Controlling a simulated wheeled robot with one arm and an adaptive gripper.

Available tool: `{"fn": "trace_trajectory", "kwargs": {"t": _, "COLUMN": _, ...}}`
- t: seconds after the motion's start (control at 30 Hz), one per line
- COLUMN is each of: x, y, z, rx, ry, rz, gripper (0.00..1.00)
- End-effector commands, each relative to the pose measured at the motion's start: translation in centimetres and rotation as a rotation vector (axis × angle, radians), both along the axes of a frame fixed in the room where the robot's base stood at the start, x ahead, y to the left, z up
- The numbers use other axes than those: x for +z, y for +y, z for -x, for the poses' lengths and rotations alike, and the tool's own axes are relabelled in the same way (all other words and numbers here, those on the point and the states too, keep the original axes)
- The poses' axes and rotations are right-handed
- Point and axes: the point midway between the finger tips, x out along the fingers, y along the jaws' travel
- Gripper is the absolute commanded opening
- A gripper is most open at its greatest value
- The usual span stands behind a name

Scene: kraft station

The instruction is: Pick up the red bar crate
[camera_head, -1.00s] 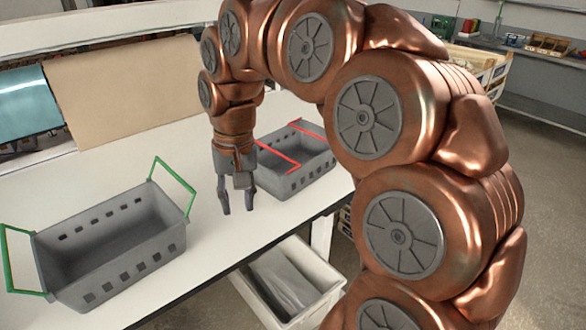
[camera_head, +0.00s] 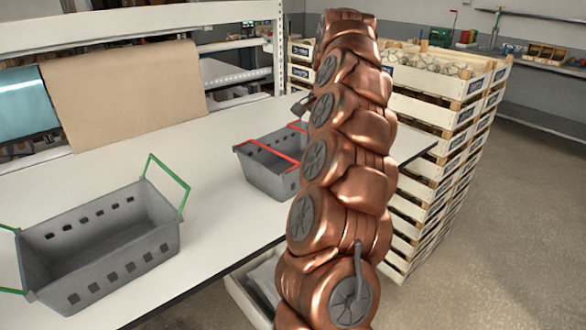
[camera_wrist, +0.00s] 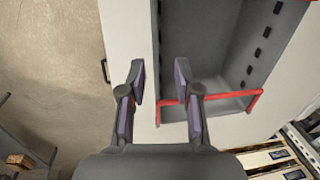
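In the head view my gripper is mostly hidden behind my arm.
A grey crate with green handles (camera_head: 107,236) stands on the white table (camera_head: 215,222) at the left. A white bin (camera_head: 245,297) is below the table's front edge. Stacked wooden crates (camera_head: 440,125) stand right of the table. Brown paper (camera_head: 125,100) hangs behind.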

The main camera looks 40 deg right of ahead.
Motion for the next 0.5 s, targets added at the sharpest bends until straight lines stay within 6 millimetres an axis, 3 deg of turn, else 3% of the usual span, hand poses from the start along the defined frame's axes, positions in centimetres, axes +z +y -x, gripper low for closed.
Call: {"fn": "trace_trajectory", "kwargs": {"t": 0.5, "x": -2.4, "y": -0.7, "z": -0.1, "rx": -0.026, "ry": 0.002, "rz": -0.001, "gripper": 0.32}}
